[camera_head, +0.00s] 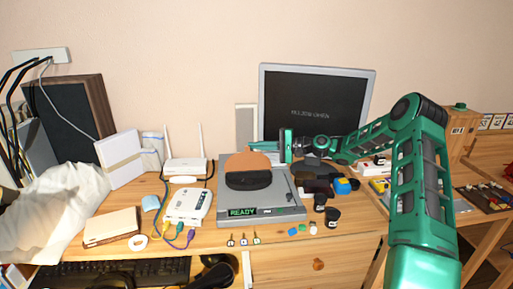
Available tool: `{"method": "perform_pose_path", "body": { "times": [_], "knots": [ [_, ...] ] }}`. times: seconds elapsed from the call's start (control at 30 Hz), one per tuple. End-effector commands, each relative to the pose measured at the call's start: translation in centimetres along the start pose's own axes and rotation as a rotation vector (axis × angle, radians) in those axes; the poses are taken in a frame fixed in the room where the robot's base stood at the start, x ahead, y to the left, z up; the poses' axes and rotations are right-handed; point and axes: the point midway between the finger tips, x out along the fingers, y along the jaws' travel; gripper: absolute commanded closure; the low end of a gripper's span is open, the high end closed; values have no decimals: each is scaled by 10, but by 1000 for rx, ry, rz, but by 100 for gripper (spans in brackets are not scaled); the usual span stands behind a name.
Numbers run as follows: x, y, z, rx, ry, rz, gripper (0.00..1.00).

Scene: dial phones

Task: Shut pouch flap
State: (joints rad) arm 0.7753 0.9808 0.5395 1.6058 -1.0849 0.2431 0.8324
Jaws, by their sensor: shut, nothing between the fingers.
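A pouch with a dark front (248,181) lies on a flat grey device in the middle of the table. Its tan-brown flap (245,161) shows behind the dark front and appears raised or folded back. My gripper (254,147) reaches in from the right, with its green fingers pointing left just behind the flap's top edge. The fingers are shut and hold nothing. I cannot tell whether they touch the flap.
The grey device (285,207) shows READY on its front display. A monitor (316,102) stands behind. A white router (186,166) and white box (188,205) are left. Dark jars (332,217) and small items crowd the right.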

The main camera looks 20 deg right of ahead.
Motion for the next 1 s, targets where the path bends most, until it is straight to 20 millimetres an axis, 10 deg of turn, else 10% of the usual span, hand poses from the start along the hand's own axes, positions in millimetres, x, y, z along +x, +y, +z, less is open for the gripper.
{"method": "perform_pose_path", "body": {
  "times": [1.0],
  "knots": [
    [-15, -2, 7, -68, 13, -28, 100]
  ]
}}
